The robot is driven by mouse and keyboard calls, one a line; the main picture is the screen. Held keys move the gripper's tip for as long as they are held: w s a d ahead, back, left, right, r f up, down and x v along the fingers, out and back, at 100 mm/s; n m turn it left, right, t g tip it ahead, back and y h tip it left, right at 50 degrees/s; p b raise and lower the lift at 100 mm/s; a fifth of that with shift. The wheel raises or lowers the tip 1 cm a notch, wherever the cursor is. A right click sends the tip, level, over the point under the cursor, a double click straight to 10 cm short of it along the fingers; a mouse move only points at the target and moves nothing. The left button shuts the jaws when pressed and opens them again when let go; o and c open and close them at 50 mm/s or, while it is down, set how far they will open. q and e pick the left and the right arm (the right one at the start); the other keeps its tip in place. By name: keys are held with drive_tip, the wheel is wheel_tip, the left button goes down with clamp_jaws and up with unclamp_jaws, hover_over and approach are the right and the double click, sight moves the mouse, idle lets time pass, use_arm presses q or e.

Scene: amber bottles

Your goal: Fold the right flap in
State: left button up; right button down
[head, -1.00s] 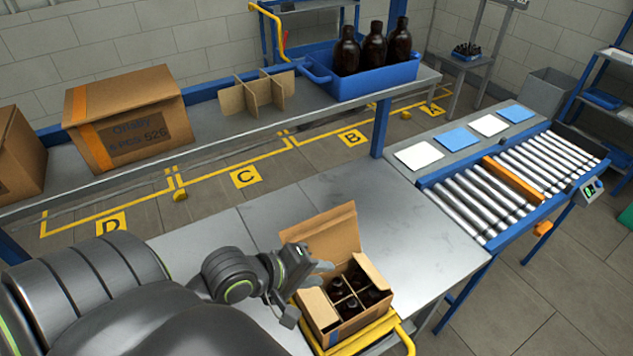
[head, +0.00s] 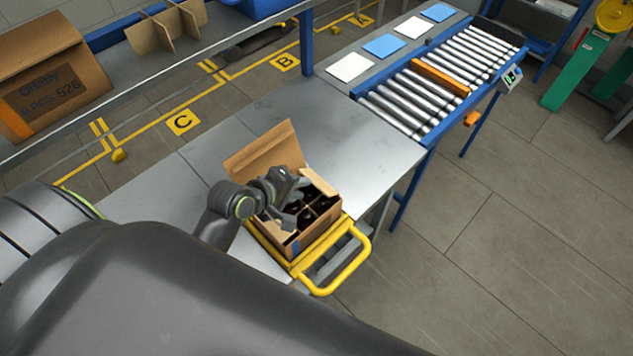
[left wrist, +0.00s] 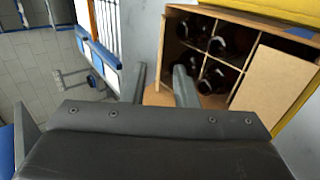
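The cardboard box (head: 292,243) sits on the yellow-handled carrier at the table's edge. It holds dark bottles (head: 306,219) between dividers; they also show in the left wrist view (left wrist: 220,75). Its tall back flap (head: 262,152) stands up. The right flap (head: 319,183) is partly covered by my gripper, and its exact angle is unclear. Another flap (left wrist: 275,80) shows at the box's right in the left wrist view. My left gripper (head: 295,190) is over the box opening near the back. Its two fingers (left wrist: 162,85) are apart, with nothing seen held. My right gripper is out of view.
The yellow carrier handle (head: 345,265) sticks out at the table's front edge. The grey table (head: 345,135) is clear behind the box. A roller conveyor (head: 440,85) and white and blue cards (head: 383,47) lie farther right. A shelf with a closed carton (head: 50,80) is at back left.

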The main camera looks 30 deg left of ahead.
sight(316, 184)
use_arm(q)
drive_tip(key=shift+p+x, duration=0.5)
drive_tip(key=shift+x, duration=3.4)
drive_tip(key=shift+c, duration=0.3)
clamp_jaws()
